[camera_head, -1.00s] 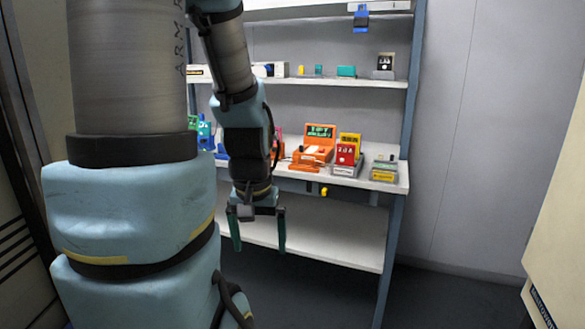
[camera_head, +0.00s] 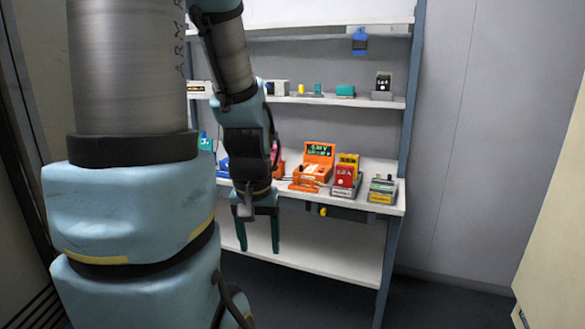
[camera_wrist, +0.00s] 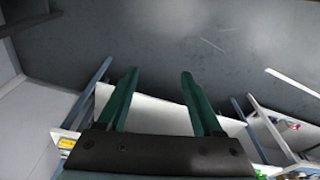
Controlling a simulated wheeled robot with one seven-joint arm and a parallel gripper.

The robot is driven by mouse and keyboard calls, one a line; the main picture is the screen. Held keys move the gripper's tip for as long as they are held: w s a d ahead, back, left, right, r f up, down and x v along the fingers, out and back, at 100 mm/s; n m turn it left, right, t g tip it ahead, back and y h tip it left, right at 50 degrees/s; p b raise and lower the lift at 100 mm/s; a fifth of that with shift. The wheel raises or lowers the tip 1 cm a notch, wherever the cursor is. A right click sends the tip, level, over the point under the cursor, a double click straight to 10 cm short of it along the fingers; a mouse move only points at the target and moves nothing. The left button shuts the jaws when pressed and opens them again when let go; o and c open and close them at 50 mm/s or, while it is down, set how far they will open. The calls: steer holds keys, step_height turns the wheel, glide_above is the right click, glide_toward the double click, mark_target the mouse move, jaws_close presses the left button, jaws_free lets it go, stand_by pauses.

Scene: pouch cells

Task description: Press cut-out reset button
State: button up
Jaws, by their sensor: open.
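My gripper (camera_head: 259,234) hangs below my arm in the head view, in front of the rack and left of the orange device. Its two green fingers are apart with nothing between them; they also show in the wrist view (camera_wrist: 159,76), over bare floor and a white shelf. An orange device (camera_head: 312,166) with a lit green display stands on the worktop. A red unit (camera_head: 344,177) stands to its right, with a yellow unit (camera_head: 349,159) behind it. I cannot make out which part is the cut-out reset button.
The worktop (camera_head: 378,205) has a yellow knob (camera_head: 323,211) under its front edge. A grey-green unit (camera_head: 382,190) sits at its right end. The lower shelf (camera_head: 330,258) is bare. A pale cabinet (camera_head: 555,220) stands at the right, with open floor between.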

jaws_close()
stand_by(0.3)
stand_by(1.0)
